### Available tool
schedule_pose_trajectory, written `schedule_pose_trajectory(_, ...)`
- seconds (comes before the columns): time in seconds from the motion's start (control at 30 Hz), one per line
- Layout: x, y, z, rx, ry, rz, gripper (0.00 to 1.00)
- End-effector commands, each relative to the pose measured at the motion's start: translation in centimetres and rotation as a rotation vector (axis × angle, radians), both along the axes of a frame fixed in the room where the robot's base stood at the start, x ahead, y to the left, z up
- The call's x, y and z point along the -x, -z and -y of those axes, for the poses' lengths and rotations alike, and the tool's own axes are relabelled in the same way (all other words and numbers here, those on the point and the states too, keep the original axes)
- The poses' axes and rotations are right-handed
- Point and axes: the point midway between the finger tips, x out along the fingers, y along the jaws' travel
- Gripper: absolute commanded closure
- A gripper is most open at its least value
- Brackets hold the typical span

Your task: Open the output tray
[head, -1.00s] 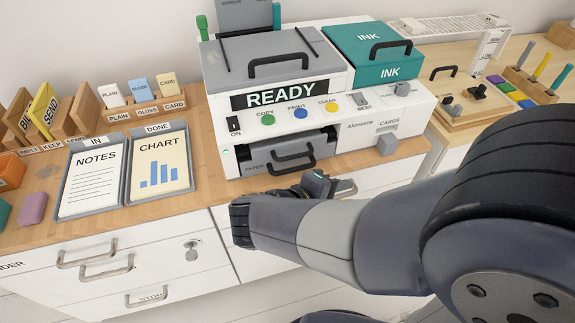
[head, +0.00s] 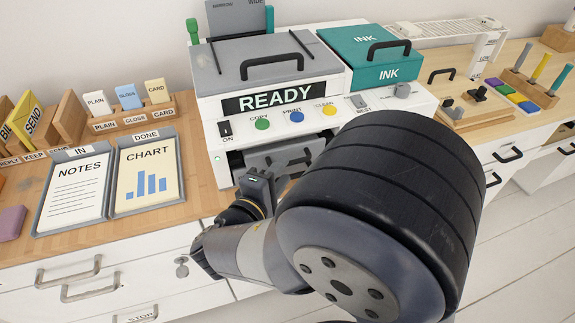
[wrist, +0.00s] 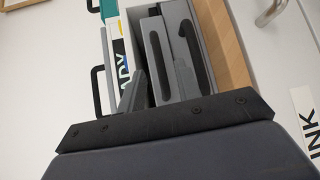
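The printer (head: 215,160) shows a lit READY sign. In its lower bay is a grey tray front (head: 283,153) with a dark handle, partly hidden by my arm. In the wrist view, two grey fronts with dark handles lie side by side, one nearer the READY sign (wrist: 153,45) and one farther from it (wrist: 176,22). I cannot read which is the output tray. My gripper (head: 262,180) is just in front of the bay. In the wrist view its fingers (wrist: 158,82) are apart, close to the fronts. Contact with a handle cannot be told.
Notes (head: 78,185) and chart (head: 150,178) trays lie left of the printer on the wooden desk. White drawers with metal handles (head: 92,285) are below. A teal INK box (head: 370,55) stands on the printer's right. My arm hides the printer's right front.

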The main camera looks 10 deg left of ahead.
Motion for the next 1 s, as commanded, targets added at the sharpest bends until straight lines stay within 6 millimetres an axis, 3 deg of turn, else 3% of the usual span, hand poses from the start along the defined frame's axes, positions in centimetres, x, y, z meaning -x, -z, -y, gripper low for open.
schedule_pose_trajectory(0.23,-2.7,0.4,0.7,-0.001,0.002,0.0,0.67)
schedule_pose_trajectory(0.63,-3.1,0.5,0.8,-0.001,-0.001,0.0,0.68)
schedule_pose_trajectory(1.0,-3.1,0.5,0.8,-0.001,0.0,-0.001,0.99)
